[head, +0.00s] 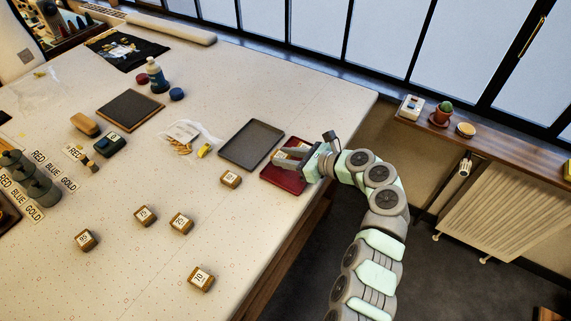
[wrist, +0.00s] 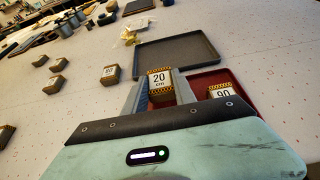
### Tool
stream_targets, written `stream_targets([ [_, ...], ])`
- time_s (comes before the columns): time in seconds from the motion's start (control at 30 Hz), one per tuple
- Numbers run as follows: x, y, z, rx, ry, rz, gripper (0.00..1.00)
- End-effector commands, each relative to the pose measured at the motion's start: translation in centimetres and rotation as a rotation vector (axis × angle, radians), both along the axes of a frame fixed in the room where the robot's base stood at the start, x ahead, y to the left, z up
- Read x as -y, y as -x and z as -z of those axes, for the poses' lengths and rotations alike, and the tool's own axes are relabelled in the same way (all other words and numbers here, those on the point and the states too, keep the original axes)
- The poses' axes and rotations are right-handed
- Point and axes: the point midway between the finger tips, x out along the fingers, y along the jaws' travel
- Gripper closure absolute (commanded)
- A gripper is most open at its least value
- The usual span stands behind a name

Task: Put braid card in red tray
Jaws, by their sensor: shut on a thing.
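The red tray (head: 282,180) lies at the table's right edge in the head view. It also shows in the wrist view (wrist: 203,80), partly hidden by my gripper. My gripper (head: 287,157) is over the tray, its fingers shut on a braid card (wrist: 160,77). This card is a small block with a white "20 cm" label and a black-and-yellow striped edge. I cannot tell whether the held card touches the tray. A second card (wrist: 222,91), labelled 90, sits in the red tray, right of the held one.
A dark grey tray (head: 251,144) lies left of the red one. Several more labelled cards, such as one near the grey tray (head: 230,180) and one at the front (head: 201,278), stand spread on the table (head: 140,275). A plastic bag (head: 187,136) lies farther back.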

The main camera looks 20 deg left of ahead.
Motion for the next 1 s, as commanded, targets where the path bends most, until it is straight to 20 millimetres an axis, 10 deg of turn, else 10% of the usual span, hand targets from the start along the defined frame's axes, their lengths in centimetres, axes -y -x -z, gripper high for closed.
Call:
stream_targets([
  [0.53,0.0,0.0,3.0,0.001,-0.001,0.001,1.00],
  [0.57,0.0,0.0,3.1,0.001,-0.001,0.001,0.67],
  [1.0,0.0,0.0,3.1,0.001,-0.001,0.001,0.46],
])
